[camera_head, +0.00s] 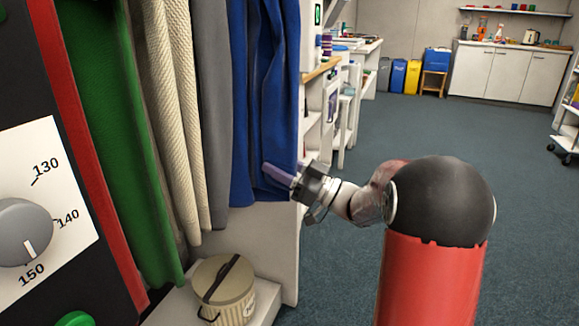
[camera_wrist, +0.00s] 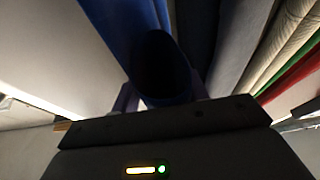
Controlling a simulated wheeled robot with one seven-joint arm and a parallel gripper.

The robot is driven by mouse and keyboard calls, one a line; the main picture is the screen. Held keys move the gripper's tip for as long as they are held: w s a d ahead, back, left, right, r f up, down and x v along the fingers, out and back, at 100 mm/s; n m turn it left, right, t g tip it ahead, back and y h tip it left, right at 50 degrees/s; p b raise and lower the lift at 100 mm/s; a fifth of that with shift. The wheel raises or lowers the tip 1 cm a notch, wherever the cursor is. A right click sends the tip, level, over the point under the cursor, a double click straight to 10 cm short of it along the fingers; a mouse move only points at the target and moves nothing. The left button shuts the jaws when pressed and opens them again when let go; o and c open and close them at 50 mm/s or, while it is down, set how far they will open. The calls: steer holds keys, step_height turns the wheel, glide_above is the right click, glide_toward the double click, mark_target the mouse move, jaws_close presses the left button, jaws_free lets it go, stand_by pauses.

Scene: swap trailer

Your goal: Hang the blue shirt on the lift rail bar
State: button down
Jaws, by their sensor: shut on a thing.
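Blue cloth, which looks like the blue shirt (camera_head: 276,85), hangs in long folds at the right end of a row of garments in the head view. Its top is out of frame. My gripper (camera_head: 280,176) reaches in from the right with its purple fingers at the lower part of the cloth. In the wrist view, my gripper (camera_wrist: 163,94) is shut on a dark blue bulge of the shirt (camera_wrist: 125,35), a finger on each side. The lift rail bar is not in view.
Grey, cream and green garments (camera_head: 105,130) hang to the left. A lidded beige bin (camera_head: 225,290) stands below on a white ledge. A panel with a dial (camera_head: 30,225) is close on the left. White shelving (camera_head: 335,110) stands behind. The floor (camera_head: 440,130) is open at right.

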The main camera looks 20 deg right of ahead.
mark_target(244, 168)
steer(key=shift+w+a+r+p, duration=0.1)
steer(key=shift+w+a+p, duration=0.05)
steer(key=shift+w+a, duration=0.8)
steer(key=shift+w+a+f+p, duration=0.15)
steer(key=shift+w+a, duration=0.55)
steer(key=shift+a, duration=0.5)
steer(key=shift+w+a+r+p, duration=0.15)
steer(key=shift+w+a, duration=0.65)
steer(key=shift+a, duration=0.25)
steer(key=shift+w+a+f+b, duration=0.2)
steer(key=shift+a+f+b, duration=0.05)
steer(key=shift+f+b, duration=0.35)
steer(key=shift+w+a+f+b, duration=0.2)
steer(key=shift+f+b, duration=0.25)
steer(key=shift+f, duration=0.15)
steer(key=c, duration=0.7)
jaws_free()
steer(key=shift+s, duration=0.1)
